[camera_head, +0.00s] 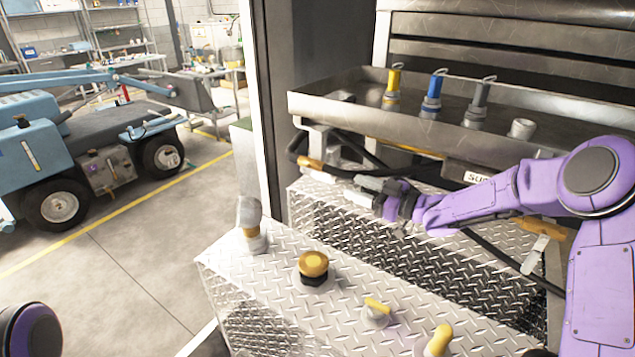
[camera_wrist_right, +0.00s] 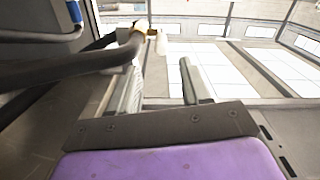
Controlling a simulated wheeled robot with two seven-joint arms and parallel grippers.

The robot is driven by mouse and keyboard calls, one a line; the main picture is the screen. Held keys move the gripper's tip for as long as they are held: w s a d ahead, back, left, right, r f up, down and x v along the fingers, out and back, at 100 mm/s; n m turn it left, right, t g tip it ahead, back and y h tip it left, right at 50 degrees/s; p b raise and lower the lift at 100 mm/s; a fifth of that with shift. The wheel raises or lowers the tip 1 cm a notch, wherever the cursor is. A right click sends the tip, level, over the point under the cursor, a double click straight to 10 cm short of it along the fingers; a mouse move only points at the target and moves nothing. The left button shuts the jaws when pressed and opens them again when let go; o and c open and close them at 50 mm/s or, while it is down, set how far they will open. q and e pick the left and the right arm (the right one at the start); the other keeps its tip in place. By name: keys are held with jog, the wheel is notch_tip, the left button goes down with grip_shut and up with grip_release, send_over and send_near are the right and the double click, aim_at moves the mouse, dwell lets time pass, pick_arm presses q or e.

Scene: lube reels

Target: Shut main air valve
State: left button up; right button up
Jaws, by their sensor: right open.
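A small valve-like piece with an orange-yellow handle (camera_head: 310,163) sits at the left end of the hose run under the metal tray. In the right wrist view a brass-yellow fitting (camera_wrist_right: 148,29) with a pale end lies beyond my fingers, beside a black hose. I cannot tell for sure which part is the main air valve. My right gripper (camera_head: 355,189) reaches left over the diamond-plate deck, just right of the orange handle. Its two fingers (camera_wrist_right: 160,72) are apart, with nothing between them. My left gripper is out of view.
The metal tray (camera_head: 345,109) holds several nozzles above my right gripper. Another orange handle (camera_head: 541,229) hangs at the right. A yellow knob (camera_head: 313,264) and small yellow handles stand on the front diamond-plate box (camera_head: 285,300). A dark post (camera_head: 271,90) rises left of the gripper.

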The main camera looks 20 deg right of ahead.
aim_at(328, 176)
jog(key=p+x, duration=0.3)
jog(key=x, duration=0.6)
jog(key=shift+a, duration=0.15)
jog(key=shift+w+a+f, duration=0.1)
jog(key=shift+w+a, duration=0.3)
jog(key=shift+w, duration=0.1)
grip_shut()
